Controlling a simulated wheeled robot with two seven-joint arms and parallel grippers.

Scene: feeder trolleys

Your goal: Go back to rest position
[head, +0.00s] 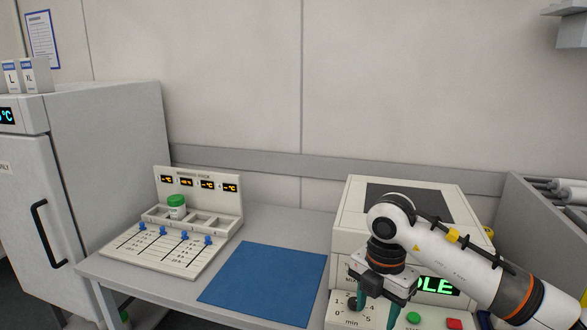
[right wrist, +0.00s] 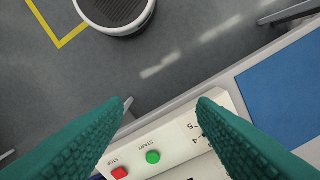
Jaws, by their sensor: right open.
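My right gripper (head: 375,306) is in front of the white machine at the right of the head view, over its control panel. In the right wrist view its green fingers (right wrist: 163,102) are spread apart with nothing between them. The panel (right wrist: 185,160) shows below the fingers, with a green START button (right wrist: 153,157) and a red STOP button (right wrist: 119,173). I cannot tell from these views whether a finger touches the panel. My left gripper is in neither view.
A blue mat (head: 265,284) lies clear on the bench. Left of it stands a slider station (head: 190,262) holding a green-capped jar (head: 176,207). The white machine (head: 350,205) has a lit display ending in "DLE". A grey cabinet (head: 110,160) stands left, a grey bin (head: 540,215) right.

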